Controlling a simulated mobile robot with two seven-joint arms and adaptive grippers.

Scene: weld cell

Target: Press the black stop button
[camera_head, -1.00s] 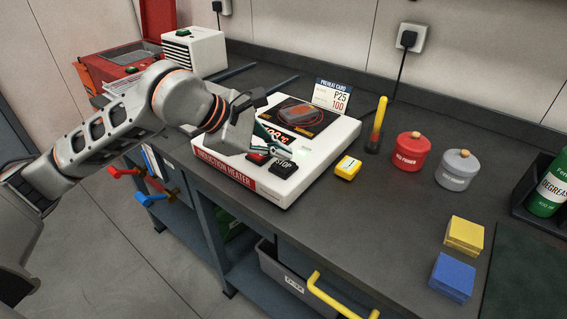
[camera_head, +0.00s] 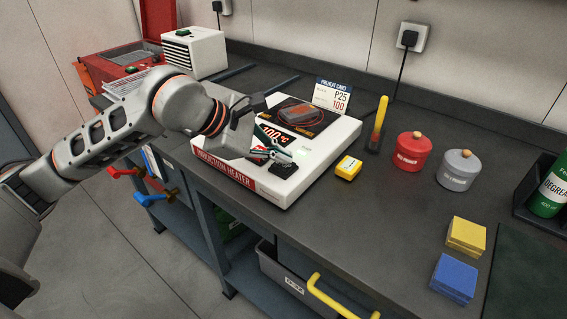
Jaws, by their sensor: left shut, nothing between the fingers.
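The white induction heater (camera_head: 312,165) sits on the dark workbench with a lit red display (camera_head: 272,135) and a dark plate carrying a dark metal part (camera_head: 299,113). The black stop button (camera_head: 284,170) is on its front right; its label is now covered. A red button (camera_head: 258,154) beside it is mostly hidden. My left gripper (camera_head: 285,157) is shut and empty, its fingertips at or just above the black button. I cannot tell whether they touch it. My right gripper is not in view.
A preheat card (camera_head: 333,95) reading P25 and 100 stands behind the heater. A yellow box (camera_head: 348,168), a thermometer-like stick (camera_head: 377,125), red (camera_head: 412,151) and grey (camera_head: 458,171) pots stand to the right. Yellow (camera_head: 466,236) and blue (camera_head: 454,278) blocks lie nearer the front.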

